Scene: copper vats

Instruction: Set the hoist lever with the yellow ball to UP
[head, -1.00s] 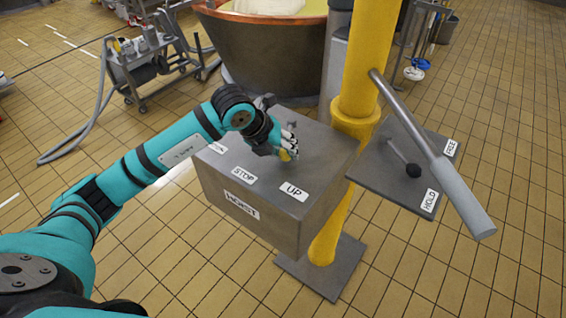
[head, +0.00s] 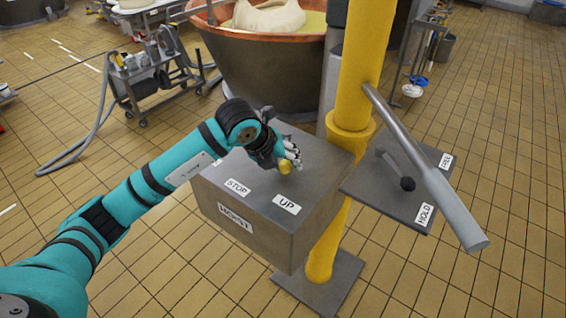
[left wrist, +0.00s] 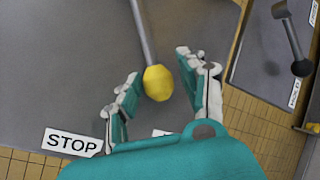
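The hoist lever's yellow ball (head: 285,167) is above the grey HOIST box, behind the UP label (head: 287,203) and to the right of the STOP label (head: 237,187). In the left wrist view, the ball (left wrist: 158,83) sits on the end of a grey rod (left wrist: 142,32). My left gripper (head: 288,155) is at the ball. In the left wrist view its fingers (left wrist: 158,72) are apart, one on each side of the ball, with a gap showing on both sides. The gripper hides the rod in the head view and most of the UP label in the wrist view. My right gripper is out of view.
A yellow post (head: 352,80) stands right of the box (head: 250,222), with a long grey handle (head: 425,165) slanting from it. A side plate with HOLD and FREE labels carries a black-knobbed lever (head: 407,184). A copper vat (head: 265,70) stands behind.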

